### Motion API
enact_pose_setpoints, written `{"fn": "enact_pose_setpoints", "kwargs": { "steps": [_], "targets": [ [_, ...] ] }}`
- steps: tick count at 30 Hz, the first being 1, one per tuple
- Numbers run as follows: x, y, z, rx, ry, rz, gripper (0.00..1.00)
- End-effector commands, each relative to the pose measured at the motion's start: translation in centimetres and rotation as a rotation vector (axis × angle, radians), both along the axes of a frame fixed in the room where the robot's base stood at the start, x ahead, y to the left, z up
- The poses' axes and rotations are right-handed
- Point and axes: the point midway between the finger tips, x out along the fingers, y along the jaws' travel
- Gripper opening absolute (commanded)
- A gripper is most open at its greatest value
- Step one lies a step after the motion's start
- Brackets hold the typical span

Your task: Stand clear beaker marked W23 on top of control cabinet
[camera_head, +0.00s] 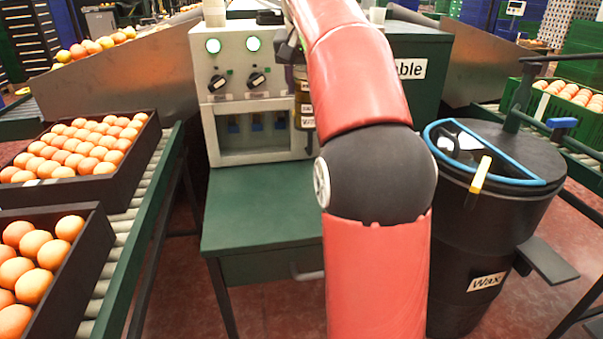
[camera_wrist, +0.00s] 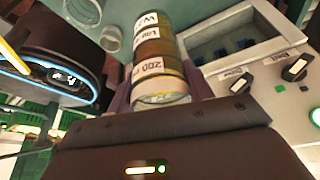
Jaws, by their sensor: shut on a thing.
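My gripper (camera_wrist: 160,90) is shut on a labelled cylindrical vessel (camera_wrist: 155,62) with amber-brown content and a clear end. The vessel (camera_head: 303,100) also shows in the head view, partly behind my red arm, in front of the cabinet. The pale control cabinet (camera_head: 228,100) has two green lights, two dark knobs and an open recess; its front (camera_wrist: 262,85) is at right in the wrist view. Two clear glass vessels (camera_wrist: 82,12) (camera_wrist: 110,38) are at upper left in the wrist view; their markings cannot be read.
A pale cup (camera_head: 214,12) stands at the cabinet top's back left. The green bench (camera_head: 260,205) looks bare left of my arm. A black wax drum (camera_head: 470,260) with a blue ring stands at right. Orange crates (camera_head: 125,185) line the left conveyor.

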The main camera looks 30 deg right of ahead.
Motion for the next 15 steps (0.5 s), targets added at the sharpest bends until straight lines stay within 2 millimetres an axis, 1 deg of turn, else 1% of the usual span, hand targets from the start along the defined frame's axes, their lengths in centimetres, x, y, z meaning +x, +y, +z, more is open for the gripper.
{"fn": "enact_pose_setpoints", "kwargs": {
  "steps": [1,9,12,15],
  "targets": [
    [-0.1,0.0,-2.0,0.0,0.002,0.0,0.16],
    [-0.1,0.0,-9.3,0.0,0.002,0.0,0.16],
    [-0.1,0.0,-11.6,0.0,0.002,0.0,0.16],
    [-0.1,0.0,-13.1,0.0,0.0,0.0,0.16]
  ]
}}
